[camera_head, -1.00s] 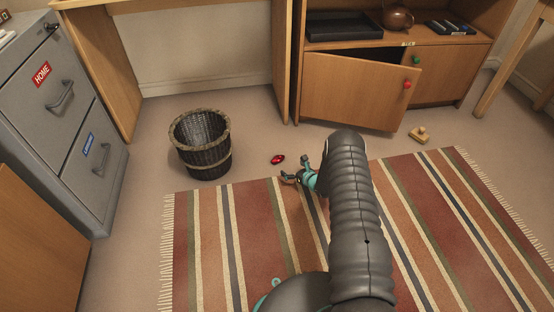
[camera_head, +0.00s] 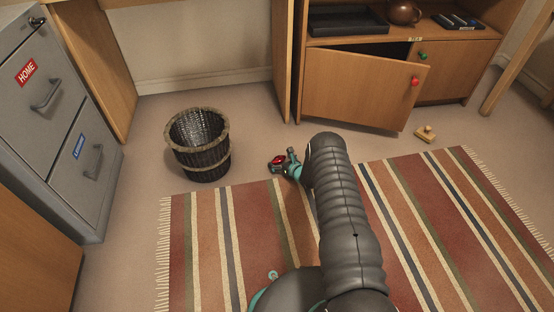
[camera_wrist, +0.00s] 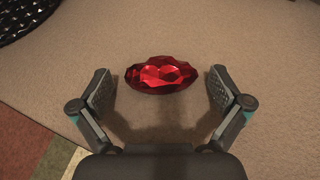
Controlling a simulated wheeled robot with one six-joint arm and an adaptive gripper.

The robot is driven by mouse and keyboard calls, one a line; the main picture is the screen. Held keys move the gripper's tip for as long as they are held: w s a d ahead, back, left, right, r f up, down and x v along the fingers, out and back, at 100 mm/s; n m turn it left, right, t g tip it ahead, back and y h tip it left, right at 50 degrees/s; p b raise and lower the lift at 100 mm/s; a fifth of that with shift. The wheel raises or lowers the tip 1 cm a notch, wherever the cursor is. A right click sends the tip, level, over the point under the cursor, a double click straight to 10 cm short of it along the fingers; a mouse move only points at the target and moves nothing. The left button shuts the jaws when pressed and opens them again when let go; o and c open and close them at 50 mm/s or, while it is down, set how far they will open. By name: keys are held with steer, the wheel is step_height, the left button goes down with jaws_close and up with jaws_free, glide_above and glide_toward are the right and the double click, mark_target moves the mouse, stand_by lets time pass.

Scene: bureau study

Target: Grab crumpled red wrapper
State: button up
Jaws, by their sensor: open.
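The crumpled red wrapper (camera_wrist: 161,74) is shiny and faceted and lies on the carpet. In the wrist view it sits centred just beyond my fingertips, with gaps on both sides. My gripper (camera_wrist: 160,88) is open, one finger to the left and one to the right of the wrapper, touching neither side. In the head view the wrapper (camera_head: 277,161) is small and partly hidden by my gripper (camera_head: 281,164), which is low near the floor by the rug's far edge.
A dark wicker basket (camera_head: 203,158) stands left of my gripper. A striped rug (camera_head: 205,235) lies in front. A wooden cabinet has its door (camera_head: 352,92) ajar at the back. A small wooden object (camera_head: 426,133) lies on the floor to the right. A grey filing cabinet (camera_head: 88,205) stands left.

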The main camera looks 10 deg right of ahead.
steer(key=c, duration=0.6)
steer(key=shift+c, duration=0.3)
steer(key=shift+r, duration=0.15)
